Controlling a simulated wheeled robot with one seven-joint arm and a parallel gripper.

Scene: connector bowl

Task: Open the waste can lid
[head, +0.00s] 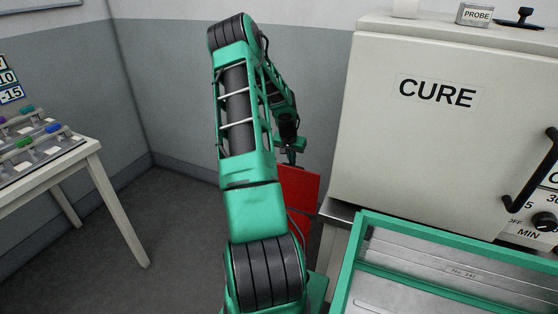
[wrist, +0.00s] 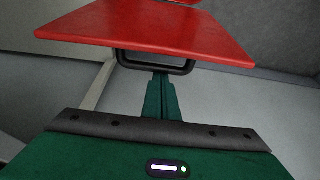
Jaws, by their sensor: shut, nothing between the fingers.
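The red waste can lid (wrist: 150,28) fills the upper part of the wrist view as a flat panel. A black loop handle (wrist: 187,67) hangs at its near edge. My gripper (wrist: 161,76) is shut and empty, its green fingertips together at the handle, overlapping it in the picture. I cannot tell whether they touch it. In the head view my gripper (head: 290,157) is small and partly hidden, just above a red part of the waste can (head: 299,188). My arm hides much of the can, and how far the lid is raised is unclear.
A large white CURE oven (head: 440,130) stands right of the can, with a green-rimmed tray (head: 352,262) in front of it. A white table (head: 95,160) with coloured connectors is at the left. Grey floor (head: 170,240) is clear between.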

